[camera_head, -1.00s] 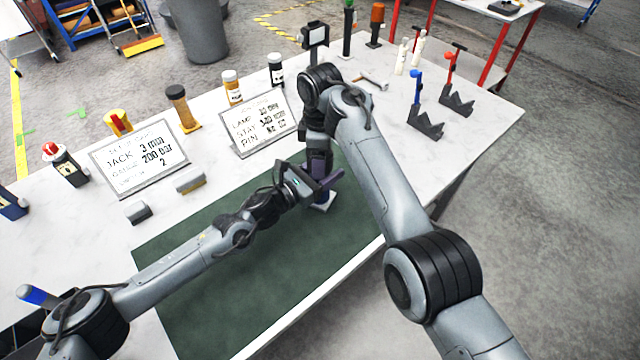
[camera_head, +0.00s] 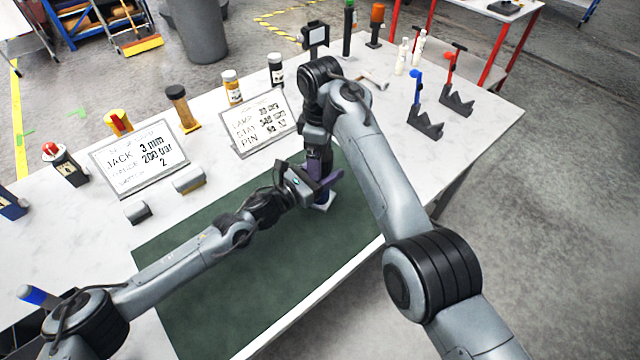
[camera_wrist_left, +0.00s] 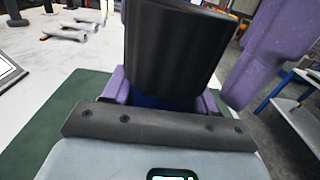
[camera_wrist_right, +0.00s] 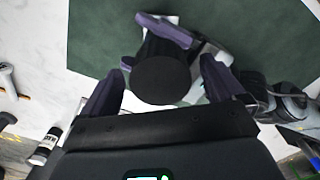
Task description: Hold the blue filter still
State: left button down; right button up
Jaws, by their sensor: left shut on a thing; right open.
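The blue filter shows in the left wrist view as a blue body (camera_wrist_left: 150,101) under a wide black cylindrical top (camera_wrist_left: 175,50). My left gripper (camera_head: 324,184) is shut on it from the side, with purple fingers on both sides of the blue part. In the head view it is mostly hidden by the grippers, above a small white base (camera_head: 324,204) on the green mat. My right gripper (camera_wrist_right: 163,88) is open over the filter. In the right wrist view its purple fingers flank the round black top (camera_wrist_right: 160,80), with visible gaps.
The green mat (camera_head: 230,300) is mostly clear. Two sign boards (camera_head: 140,160) (camera_head: 258,122) stand behind it, with several bottles beyond. Two dark notched blocks (camera_head: 425,123) (camera_head: 456,100) are at the right. A hammer-like tool (camera_head: 375,82) lies near my right arm.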

notch_tip(320, 180, up, 11)
dwell(0.4)
jog(key=shift+f, duration=0.1)
pick_arm(q)
jog(key=shift+c, duration=1.2)
grip_release()
jog(key=p+v, duration=0.1)
jog(key=v, duration=1)
pick_arm(e)
jog(key=shift+r, duration=0.6)
